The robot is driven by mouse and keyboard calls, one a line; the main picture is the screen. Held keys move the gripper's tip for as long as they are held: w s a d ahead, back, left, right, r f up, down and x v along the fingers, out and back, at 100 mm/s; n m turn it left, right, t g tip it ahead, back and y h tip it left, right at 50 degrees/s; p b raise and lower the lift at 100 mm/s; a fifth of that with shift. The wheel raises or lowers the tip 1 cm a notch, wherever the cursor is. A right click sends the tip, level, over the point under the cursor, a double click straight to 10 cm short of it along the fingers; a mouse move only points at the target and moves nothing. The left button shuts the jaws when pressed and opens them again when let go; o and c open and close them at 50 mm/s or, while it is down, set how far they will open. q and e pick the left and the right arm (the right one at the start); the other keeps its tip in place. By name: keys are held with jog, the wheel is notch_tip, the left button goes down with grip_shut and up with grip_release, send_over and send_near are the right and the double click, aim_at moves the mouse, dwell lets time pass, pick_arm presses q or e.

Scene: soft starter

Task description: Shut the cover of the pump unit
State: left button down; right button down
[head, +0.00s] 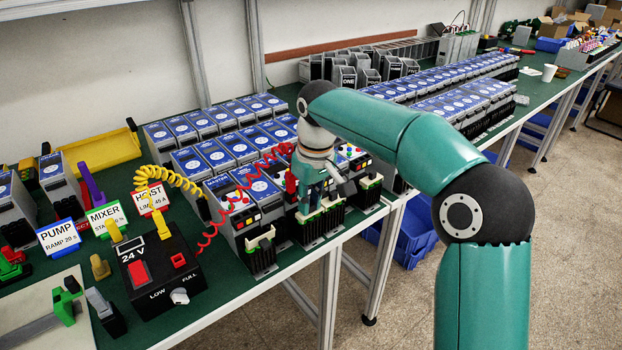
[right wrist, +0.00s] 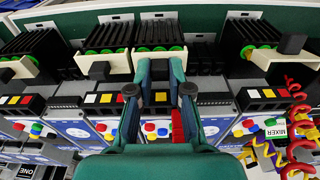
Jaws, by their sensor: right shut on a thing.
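My right gripper (head: 314,203) reaches down to the front row of grey and black starter units; it also shows in the right wrist view (right wrist: 160,88). Its fingers are close together at the front of one unit (right wrist: 158,65), shut on a part mostly hidden between them, apparently its cover. I cannot read a pump label on that unit. Neighbouring units carry cream covers with black knobs, one (right wrist: 105,65) beside the fingers and one (right wrist: 285,60) farther right. A blue PUMP sign (head: 58,237) stands at the left. My left gripper is out of view.
A black 24 V box (head: 160,272) has a coiled red lead (head: 235,205) running toward the gripper and a yellow lead (head: 160,180). A MIXER label (right wrist: 275,128) hangs near red coils at the right. Rows of blue-topped units (head: 225,150) fill the bench behind.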

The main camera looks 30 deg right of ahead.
aim_at(312, 213)
jog(key=shift+w+r+p, duration=0.1)
jog(key=shift+r+p, duration=0.15)
jog(key=shift+p, duration=0.05)
jog(key=shift+f, duration=0.2)
jog(key=c, duration=1.1)
grip_release()
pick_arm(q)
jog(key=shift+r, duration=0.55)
pick_arm(e)
jog(key=r, duration=0.7)
jog(key=s+r, duration=0.1)
jog(key=r, duration=0.3)
jog(key=shift+r, duration=0.35)
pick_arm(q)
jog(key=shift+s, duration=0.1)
